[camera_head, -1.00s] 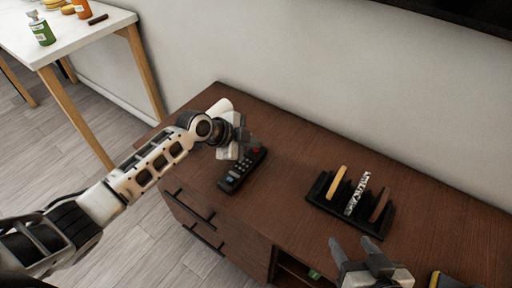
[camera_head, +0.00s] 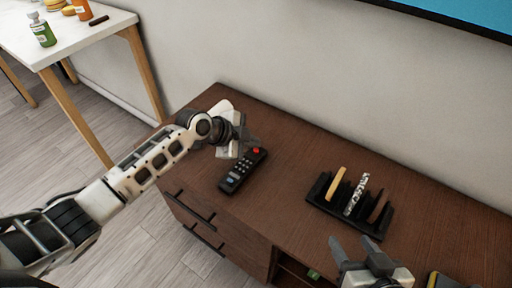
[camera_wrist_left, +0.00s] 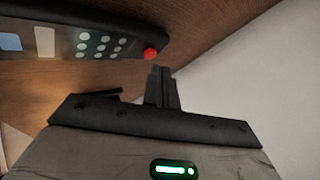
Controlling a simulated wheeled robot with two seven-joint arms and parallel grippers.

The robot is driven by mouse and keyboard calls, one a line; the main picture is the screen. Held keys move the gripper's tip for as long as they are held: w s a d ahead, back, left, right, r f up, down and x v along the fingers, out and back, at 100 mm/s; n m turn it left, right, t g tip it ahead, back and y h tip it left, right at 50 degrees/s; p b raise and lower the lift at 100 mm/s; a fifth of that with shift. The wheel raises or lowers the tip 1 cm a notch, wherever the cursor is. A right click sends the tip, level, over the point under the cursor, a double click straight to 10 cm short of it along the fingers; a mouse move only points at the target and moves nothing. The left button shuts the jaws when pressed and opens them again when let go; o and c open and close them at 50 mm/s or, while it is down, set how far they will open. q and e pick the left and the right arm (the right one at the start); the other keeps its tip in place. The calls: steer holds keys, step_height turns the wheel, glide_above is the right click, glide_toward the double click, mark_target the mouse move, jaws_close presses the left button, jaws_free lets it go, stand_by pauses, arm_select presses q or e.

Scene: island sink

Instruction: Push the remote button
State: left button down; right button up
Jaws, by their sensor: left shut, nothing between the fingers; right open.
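The black remote (camera_head: 238,175) lies on the brown wooden cabinet top (camera_head: 290,160). Its red button (camera_head: 256,149) is at the far end, and it also shows in the left wrist view (camera_wrist_left: 150,54). My left gripper (camera_head: 248,142) is shut and empty, close beside the red button end. In the left wrist view the closed fingertips (camera_wrist_left: 161,72) are just next to the red button; whether they touch it I cannot tell. My right gripper (camera_head: 352,247) is open and empty at the cabinet's front, bottom right.
A wall screen (camera_head: 470,17) at the top right is lit blue. A black rack (camera_head: 322,196) with upright slabs stands right of the remote. A white table (camera_head: 75,40) with bottles and food is at the far left.

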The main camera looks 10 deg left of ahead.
arm_select(q)
steer(key=shift+r, duration=0.1)
step_height(320, 180, up, 6)
steer(key=p, duration=0.5)
arm_select(e)
step_height(320, 180, up, 5)
steer(key=shift+f, duration=0.1)
